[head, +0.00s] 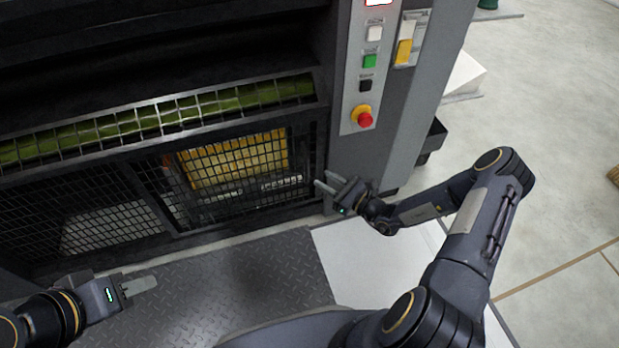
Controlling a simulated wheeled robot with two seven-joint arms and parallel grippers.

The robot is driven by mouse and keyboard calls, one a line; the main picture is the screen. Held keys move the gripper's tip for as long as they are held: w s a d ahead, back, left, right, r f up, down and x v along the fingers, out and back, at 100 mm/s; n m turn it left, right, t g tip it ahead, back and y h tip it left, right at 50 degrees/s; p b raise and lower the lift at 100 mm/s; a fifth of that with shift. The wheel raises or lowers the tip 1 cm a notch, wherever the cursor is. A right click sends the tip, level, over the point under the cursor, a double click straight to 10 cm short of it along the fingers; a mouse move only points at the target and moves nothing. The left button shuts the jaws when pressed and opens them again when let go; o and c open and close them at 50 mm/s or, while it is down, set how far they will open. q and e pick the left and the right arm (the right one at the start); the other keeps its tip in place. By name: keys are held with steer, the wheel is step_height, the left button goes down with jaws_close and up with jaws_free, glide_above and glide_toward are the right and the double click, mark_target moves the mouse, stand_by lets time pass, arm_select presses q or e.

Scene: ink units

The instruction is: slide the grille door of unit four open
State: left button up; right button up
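The unit's lower front has a black mesh grille door (233,168), and yellow parts (236,155) show through its mesh. A second mesh section (75,215) lies to its left. The door looks closed over the opening, but its exact edges are hard to make out. My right gripper (323,180) is at the door's right edge, by the grey cabinet post, with its two fingers apart and nothing seen between them. Whether it touches the door cannot be told. My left gripper (154,284) is low at the left, over the floor plate, apart from the door; its finger gap is not clear.
A control panel (362,70) with a red emergency button (365,119) and green, black and white buttons is on the post above my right gripper. A green roller (150,118) lies behind a mesh guard above the door. A treadplate (225,280) covers the floor in front.

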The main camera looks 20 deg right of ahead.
mark_target(307, 178)
steer(key=b+x, duration=0.2)
steer(key=x, duration=0.5)
steer(key=shift+w+a, duration=0.2)
steer(key=shift+w, duration=0.05)
jaws_close()
